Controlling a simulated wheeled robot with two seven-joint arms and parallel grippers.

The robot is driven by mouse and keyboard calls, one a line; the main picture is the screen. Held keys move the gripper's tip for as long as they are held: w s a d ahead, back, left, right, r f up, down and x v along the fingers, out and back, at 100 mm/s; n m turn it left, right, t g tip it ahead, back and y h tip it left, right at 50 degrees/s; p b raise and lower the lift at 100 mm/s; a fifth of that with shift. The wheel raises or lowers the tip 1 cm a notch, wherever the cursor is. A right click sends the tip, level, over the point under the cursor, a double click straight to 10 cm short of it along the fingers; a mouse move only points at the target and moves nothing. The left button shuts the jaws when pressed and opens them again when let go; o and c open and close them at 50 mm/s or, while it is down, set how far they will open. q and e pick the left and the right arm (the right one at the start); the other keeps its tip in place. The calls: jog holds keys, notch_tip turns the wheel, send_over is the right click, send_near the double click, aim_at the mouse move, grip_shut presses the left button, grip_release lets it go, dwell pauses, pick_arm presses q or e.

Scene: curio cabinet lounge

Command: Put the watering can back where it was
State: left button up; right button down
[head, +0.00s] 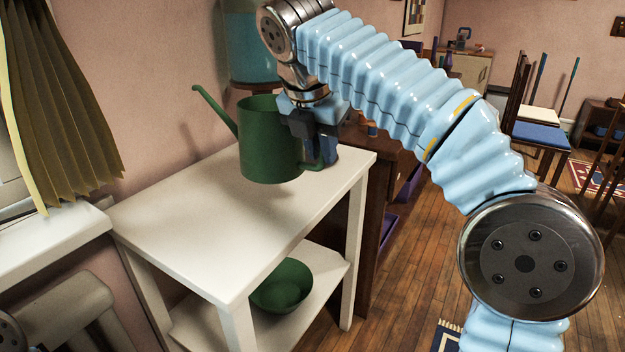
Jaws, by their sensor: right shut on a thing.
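The dark green watering can (262,150) is upright in the head view, over the far part of the white table's top (215,220). Its long spout points up and to the left. My right gripper (314,128) comes down from above on the can's right side and is shut on it near the rim and handle. The gripper hides part of the can's right side and handle. A shadow lies on the tabletop below the can, and the can looks slightly above the surface. My left gripper is out of view.
A green bowl (283,287) sits on the table's lower shelf. A teal container (250,50) stands behind the can. A window sill (50,240) and an olive curtain (65,100) are at left. The near tabletop is bare. Chairs (540,132) stand far right.

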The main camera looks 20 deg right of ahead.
jog(key=w+f, duration=0.1)
jog(key=f, duration=0.2)
jog(key=w+d+f+b, duration=0.1)
jog(key=w+f, duration=0.1)
jog(key=w+f+b, duration=0.1)
jog(key=w+f, duration=0.1)
jog(key=f, duration=0.1)
jog(key=shift+w+d+f, duration=0.15)
jog(key=shift+d+f, duration=0.15)
jog(key=shift+d, duration=0.05)
jog(key=shift+f, duration=0.3)
jog(key=shift+b, duration=0.3)
jog(key=c, duration=1.1)
grip_release()
jog(key=shift+f, duration=0.15)
jog(key=shift+o, duration=0.2)
